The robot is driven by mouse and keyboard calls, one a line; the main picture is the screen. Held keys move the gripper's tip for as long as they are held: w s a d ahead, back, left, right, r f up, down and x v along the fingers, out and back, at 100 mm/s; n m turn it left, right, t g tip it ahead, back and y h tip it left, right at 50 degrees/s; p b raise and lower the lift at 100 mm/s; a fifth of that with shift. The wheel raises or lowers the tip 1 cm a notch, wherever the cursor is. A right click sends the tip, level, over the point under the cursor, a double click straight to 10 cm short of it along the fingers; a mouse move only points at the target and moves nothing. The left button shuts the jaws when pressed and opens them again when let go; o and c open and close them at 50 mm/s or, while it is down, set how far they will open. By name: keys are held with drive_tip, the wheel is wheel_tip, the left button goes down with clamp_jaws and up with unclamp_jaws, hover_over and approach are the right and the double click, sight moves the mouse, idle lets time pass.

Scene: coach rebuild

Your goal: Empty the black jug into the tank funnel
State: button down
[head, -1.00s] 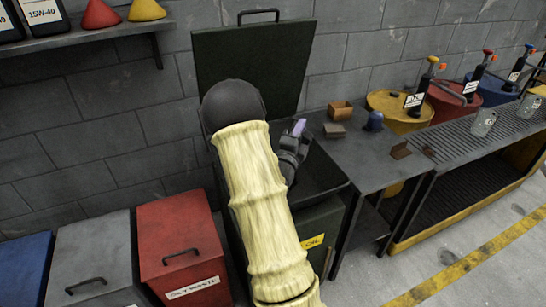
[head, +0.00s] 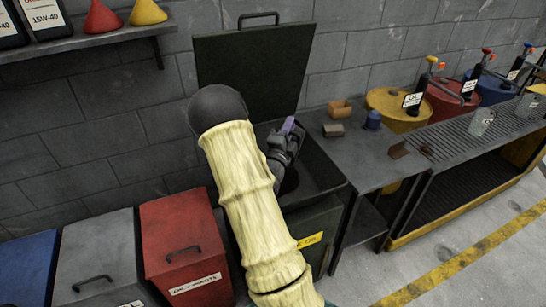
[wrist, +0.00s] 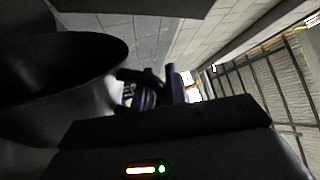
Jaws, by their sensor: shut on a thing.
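The dark green tank (head: 322,222) stands at the middle against the wall, its lid (head: 255,62) raised. My gripper (head: 283,145) is over the tank's open top, with a purple part showing at its end. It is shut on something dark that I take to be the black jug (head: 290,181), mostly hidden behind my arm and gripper. In the wrist view, a large dark rounded shape with an oval rim (wrist: 65,65) fills the left; I cannot tell whether it is the jug or the funnel. Purple parts of the gripper (wrist: 152,95) show beside it. No liquid is visible.
A grey bench (head: 365,150) with small brown blocks and a blue item adjoins the tank on the right. Yellow, red and blue drums stand behind a slatted rack. Red (head: 183,245), grey and blue bins stand left. A shelf (head: 85,42) holds labelled bottles and cones.

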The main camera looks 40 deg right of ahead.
drive_tip(key=w+a+f+n+t+y+b, duration=0.2)
drive_tip(key=w+a+n, duration=0.3)
drive_tip(key=w+n, duration=0.25)
drive_tip(key=w+a+f+n+t+y+b, duration=0.1)
drive_tip(key=w+a+f+n+t+y, duration=0.15)
drive_tip(key=w+a+n, duration=0.45)
drive_tip(key=s+d+r+m+g+h+p, duration=0.1)
drive_tip(key=s+d+r+m+h, duration=0.1)
drive_tip(key=s+d+r+m, duration=0.3)
drive_tip(key=shift+s+d+m+p, duration=0.35)
drive_tip(key=shift+s+d+m, duration=0.05)
drive_tip(key=shift+s+m, duration=0.1)
drive_tip(key=shift+g, duration=0.25)
